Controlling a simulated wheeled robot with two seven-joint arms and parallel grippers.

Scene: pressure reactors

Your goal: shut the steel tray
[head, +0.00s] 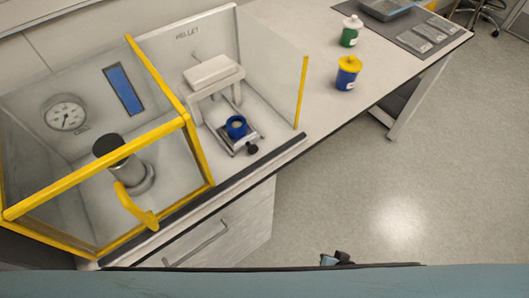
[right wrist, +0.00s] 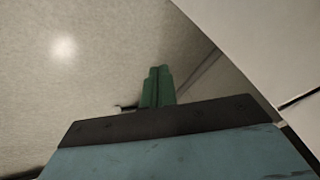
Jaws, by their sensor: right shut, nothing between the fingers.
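The steel tray (head: 227,143) is a small metal slide at the pellet station in the head view. It is pulled out in front of a white press (head: 212,72) and bears a blue cup (head: 236,127). A black knob (head: 253,149) sits at its front end. My right gripper (right wrist: 158,72) shows in the right wrist view with its green fingers together, empty, above the floor. It is away from the tray, which is not in that view. My left gripper is not in view.
A yellow-framed enclosure (head: 187,120) with a gauge (head: 66,114) stands left of the pellet station. A clear side panel with a yellow edge (head: 301,92) bounds its right. A yellow-and-blue jar (head: 347,73) and a green jar (head: 351,31) stand on the bench beyond. Open floor lies in front.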

